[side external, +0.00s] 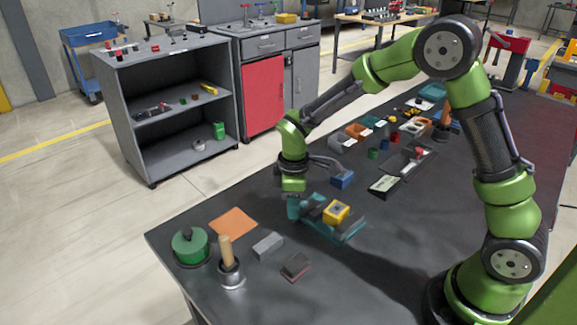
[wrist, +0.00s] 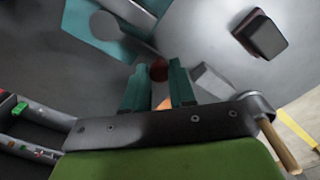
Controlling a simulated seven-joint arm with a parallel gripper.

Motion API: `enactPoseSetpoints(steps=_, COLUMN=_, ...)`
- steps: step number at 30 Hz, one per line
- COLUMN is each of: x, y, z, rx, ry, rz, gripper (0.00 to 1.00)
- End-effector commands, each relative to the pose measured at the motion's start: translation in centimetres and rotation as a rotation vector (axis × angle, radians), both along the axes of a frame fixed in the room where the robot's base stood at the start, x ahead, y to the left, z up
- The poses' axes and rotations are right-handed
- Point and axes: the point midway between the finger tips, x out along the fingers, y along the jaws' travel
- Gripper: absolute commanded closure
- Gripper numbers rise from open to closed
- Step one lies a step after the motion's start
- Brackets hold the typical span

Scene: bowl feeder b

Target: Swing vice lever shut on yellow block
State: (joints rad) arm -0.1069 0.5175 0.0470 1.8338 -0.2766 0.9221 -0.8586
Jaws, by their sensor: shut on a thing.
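The teal vice (side external: 347,236) stands on the dark bench, and part of its teal body shows at the upper left of the wrist view (wrist: 85,38). The yellow block (side external: 336,213) sits on the vice; I cannot tell whether the jaw touches it. My gripper (side external: 294,207) is low at the left end of the vice. In the wrist view its teal fingers (wrist: 160,84) are shut on the lever, whose red knob (wrist: 159,70) shows between them. Most of the lever is hidden, so its angle is unclear.
An orange sheet (side external: 233,223), a grey block (side external: 267,245) and a dark red-edged block (side external: 296,266) lie left of and in front of the vice. A wooden-handled tool (side external: 228,260) and a green round pot (side external: 190,247) stand near the bench corner.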

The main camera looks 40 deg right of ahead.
Motion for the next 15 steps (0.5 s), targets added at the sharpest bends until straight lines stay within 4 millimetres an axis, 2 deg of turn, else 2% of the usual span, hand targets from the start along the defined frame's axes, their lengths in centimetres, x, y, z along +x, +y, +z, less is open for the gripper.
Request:
enactPoseSetpoints(steps=8, x=0.2, y=0.0, z=0.0, rx=0.001, ry=-0.001, rz=-0.026, gripper=1.0)
enactPoseSetpoints(steps=15, x=1.1, y=0.0, z=0.0, rx=0.001, ry=-0.001, rz=-0.141, gripper=1.0)
